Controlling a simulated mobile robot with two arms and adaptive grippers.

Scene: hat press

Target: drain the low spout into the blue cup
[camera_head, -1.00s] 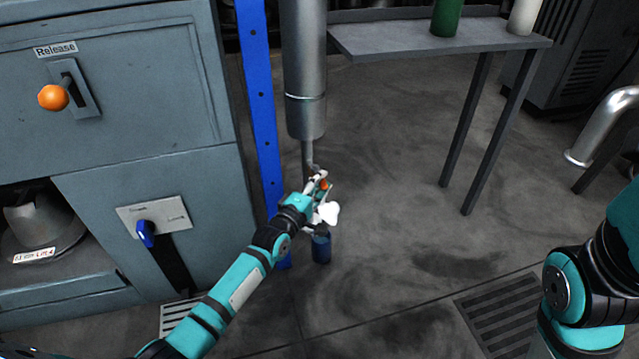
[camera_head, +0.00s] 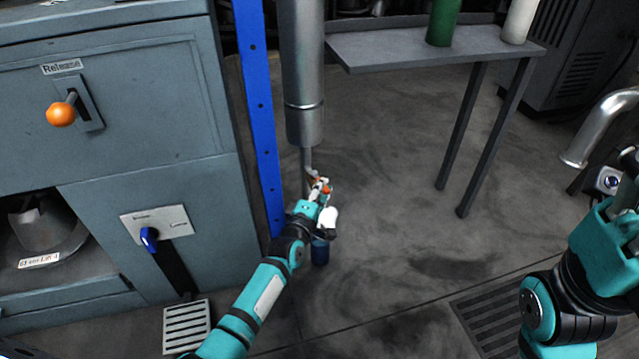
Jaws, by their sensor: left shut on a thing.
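A silvery vertical pipe (camera_head: 303,75) ends in a thin low spout (camera_head: 307,160). My left gripper (camera_head: 321,188) is at the spout's lower end, shut on a small orange-red handle (camera_head: 326,189); the fingers partly hide it. The blue cup (camera_head: 319,253) stands on the floor below the gripper, its upper part hidden by my left wrist. A white shape (camera_head: 328,222) shows beside the wrist; I cannot tell what it is.
A blue post (camera_head: 258,110) stands left of the pipe. The grey cabinet (camera_head: 120,180) has an orange-knobbed lever (camera_head: 61,114) and a blue switch (camera_head: 149,238). A grey table (camera_head: 400,45) stands behind. Open floor (camera_head: 400,200) lies to the right.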

